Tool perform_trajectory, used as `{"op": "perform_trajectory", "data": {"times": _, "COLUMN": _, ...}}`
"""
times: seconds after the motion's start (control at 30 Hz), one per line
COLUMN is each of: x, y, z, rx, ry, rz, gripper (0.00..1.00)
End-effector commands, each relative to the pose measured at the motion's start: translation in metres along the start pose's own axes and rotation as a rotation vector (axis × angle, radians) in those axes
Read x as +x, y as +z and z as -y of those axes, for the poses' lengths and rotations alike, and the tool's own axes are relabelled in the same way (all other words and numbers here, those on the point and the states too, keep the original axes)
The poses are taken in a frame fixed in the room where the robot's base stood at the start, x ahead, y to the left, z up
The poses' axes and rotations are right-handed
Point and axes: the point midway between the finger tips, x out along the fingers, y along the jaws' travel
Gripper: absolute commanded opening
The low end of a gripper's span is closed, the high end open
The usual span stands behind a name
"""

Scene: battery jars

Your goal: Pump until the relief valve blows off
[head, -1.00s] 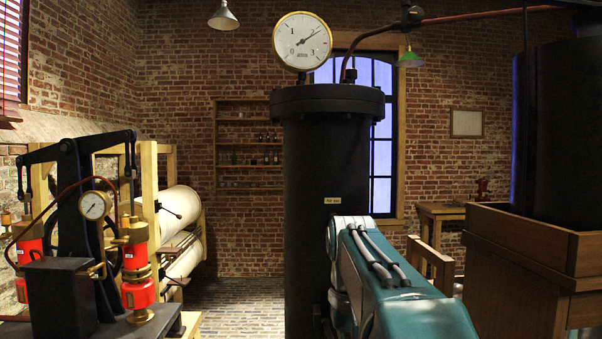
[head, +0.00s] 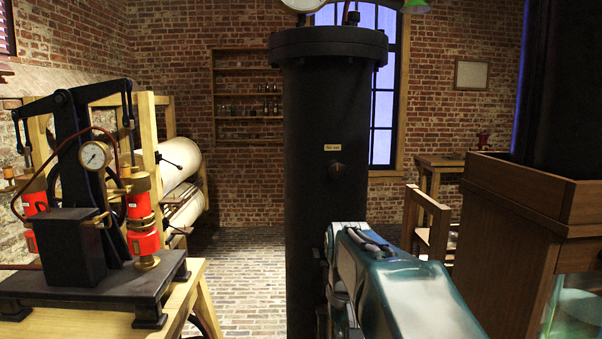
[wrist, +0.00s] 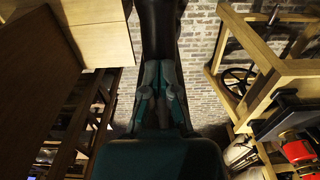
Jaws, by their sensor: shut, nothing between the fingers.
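A two-cylinder pump with red cylinders (head: 143,237) stands on a dark base at the left in the head view. A black rocking beam (head: 90,92) tops it, and a small dial gauge (head: 95,155) is mounted at its front. A tall black tank (head: 327,110) stands in the middle, with a dark knob (head: 336,170) under a small label. The large gauge (head: 303,5) above it is mostly cut off, so its needle is hidden. I cannot identify the relief valve. In the wrist view my gripper (wrist: 159,78) is shut and empty, apart from the red pump part (wrist: 297,150) at the right.
A wooden bench (head: 180,305) carries the pump. A wooden cabinet (head: 510,230) stands close on the right, beside my teal arm. A small wooden table (head: 436,162) is behind. Brick floor (head: 245,262) lies open between the pump and the tank.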

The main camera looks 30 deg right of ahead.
Motion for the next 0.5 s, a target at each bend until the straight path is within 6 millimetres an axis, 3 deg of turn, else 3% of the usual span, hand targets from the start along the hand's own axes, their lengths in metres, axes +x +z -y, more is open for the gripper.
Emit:
{"op": "perform_trajectory", "data": {"times": 0.33, "x": 0.05, "y": 0.001, "z": 0.0, "rx": 0.0, "ry": -0.001, "rz": 0.008, "gripper": 0.0}}
{"op": "perform_trajectory", "data": {"times": 0.5, "x": 0.032, "y": -0.001, "z": 0.0, "rx": 0.0, "ry": 0.0, "rz": 0.0, "gripper": 0.0}}
